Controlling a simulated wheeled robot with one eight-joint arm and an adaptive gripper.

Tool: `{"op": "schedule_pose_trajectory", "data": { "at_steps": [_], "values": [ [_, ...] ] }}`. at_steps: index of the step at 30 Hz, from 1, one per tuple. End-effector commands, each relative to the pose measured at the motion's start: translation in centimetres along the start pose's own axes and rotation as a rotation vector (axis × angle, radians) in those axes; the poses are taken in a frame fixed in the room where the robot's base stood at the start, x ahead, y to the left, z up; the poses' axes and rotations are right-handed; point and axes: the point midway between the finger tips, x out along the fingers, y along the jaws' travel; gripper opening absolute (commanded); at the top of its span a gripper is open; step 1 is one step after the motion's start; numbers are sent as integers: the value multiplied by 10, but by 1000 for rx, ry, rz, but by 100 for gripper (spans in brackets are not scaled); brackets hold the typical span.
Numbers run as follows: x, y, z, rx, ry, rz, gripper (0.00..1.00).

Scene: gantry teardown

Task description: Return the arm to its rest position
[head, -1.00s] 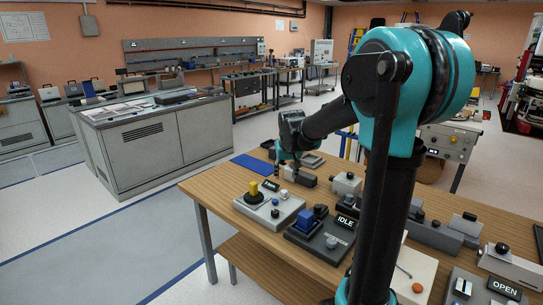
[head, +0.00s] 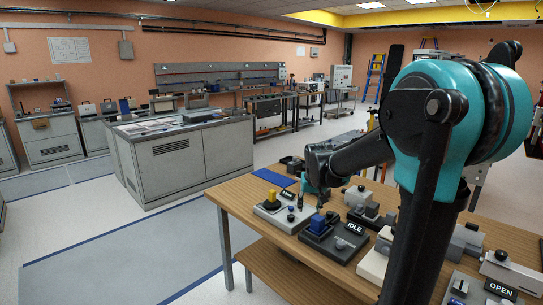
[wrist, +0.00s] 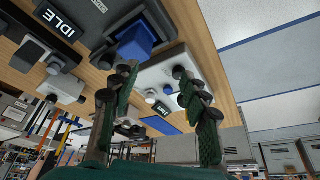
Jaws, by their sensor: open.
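My teal and black arm (head: 432,150) rises at the right of the head view and reaches out over the wooden workbench (head: 262,262). My gripper (head: 313,196) points down near the bench's far side, small and partly lost among the devices there. In the wrist view my gripper (wrist: 158,88) has its two dark green fingers spread apart, with nothing between them. Behind the fingers are a grey-white device and a blue block (wrist: 134,40).
A grey cabinet (head: 178,165) stands beyond. The floor left of the bench is clear.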

Motion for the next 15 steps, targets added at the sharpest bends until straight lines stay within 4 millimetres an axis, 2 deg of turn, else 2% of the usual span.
{"op": "schedule_pose_trajectory", "data": {
  "at_steps": [8, 11, 14, 15],
  "values": [
    [-2, 17, 59, 2, -5, 1, 46],
    [-2, 25, 90, 2, -7, 1, 46],
    [-1, 33, 131, 4, -10, 1, 46],
    [0, 37, 151, 4, -12, 0, 46]
  ]
}}
